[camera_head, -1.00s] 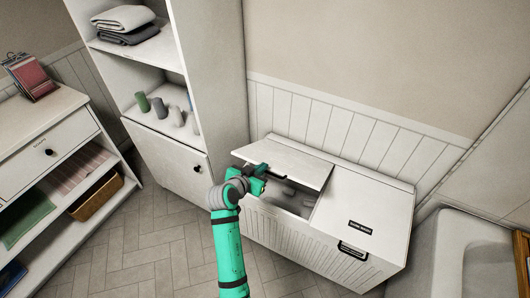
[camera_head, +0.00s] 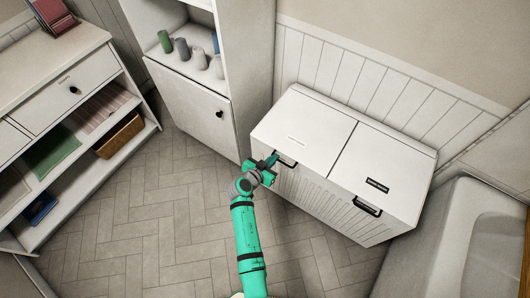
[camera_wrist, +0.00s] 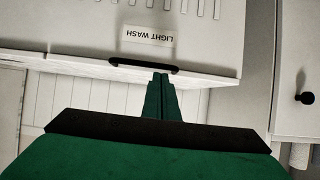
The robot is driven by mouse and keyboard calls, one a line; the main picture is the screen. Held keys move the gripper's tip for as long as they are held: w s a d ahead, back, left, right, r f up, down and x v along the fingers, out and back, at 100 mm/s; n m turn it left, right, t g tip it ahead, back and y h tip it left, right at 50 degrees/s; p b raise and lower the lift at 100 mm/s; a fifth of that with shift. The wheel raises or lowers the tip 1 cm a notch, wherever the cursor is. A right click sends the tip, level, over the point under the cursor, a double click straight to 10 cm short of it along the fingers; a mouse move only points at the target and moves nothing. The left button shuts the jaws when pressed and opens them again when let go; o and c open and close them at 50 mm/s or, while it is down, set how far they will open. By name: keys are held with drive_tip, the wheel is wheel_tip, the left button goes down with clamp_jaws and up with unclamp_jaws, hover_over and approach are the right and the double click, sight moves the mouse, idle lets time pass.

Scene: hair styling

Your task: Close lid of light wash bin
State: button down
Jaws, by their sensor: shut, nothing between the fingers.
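The light wash bin is the left half of a white chest. Its lid (camera_head: 303,122) lies flat, level with the lid on the right, and no opening shows in the head view. The dark handle (camera_head: 286,161) is at its front edge. The wrist view is upside down and shows the "LIGHT WASH" label (camera_wrist: 149,36) beside the handle (camera_wrist: 143,64). My green gripper (camera_head: 272,160) is shut and empty at the front edge, left of the handle. Its fingertips (camera_wrist: 160,77) appear close against the handle; contact is unclear.
The right lid (camera_head: 383,165) of the chest has a dark label and its own handle. A white cabinet (camera_head: 190,100) stands left of the chest, with a knob on its door. A bathtub (camera_head: 470,225) is at the right. The tiled floor (camera_head: 170,220) in front is clear.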

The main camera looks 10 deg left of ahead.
drive_tip(key=s+f+v, duration=0.1)
drive_tip(key=v, duration=0.8)
drive_tip(key=shift+a+f, duration=0.25)
drive_tip(key=shift+f, duration=0.05)
drive_tip(key=shift+s, duration=0.15)
drive_tip(key=s+d+f+n+y, duration=0.1)
drive_tip(key=s+d+n+y, duration=0.15)
drive_tip(key=s, duration=0.65)
drive_tip(key=s+d+f+n+y, duration=0.15)
drive_tip(key=s+d, duration=0.25)
drive_tip(key=s, duration=0.4)
drive_tip(key=s+d+r+t, duration=0.1)
drive_tip(key=s+r+t, duration=0.1)
drive_tip(key=s+r, duration=0.6)
drive_tip(key=s+d+r+t+y, duration=0.1)
drive_tip(key=s+d+r+t, duration=0.1)
drive_tip(key=s+r, duration=0.6)
wheel_tip(320, 180, up, 7)
drive_tip(key=shift+f+n, duration=0.25)
drive_tip(key=shift+n, duration=0.15)
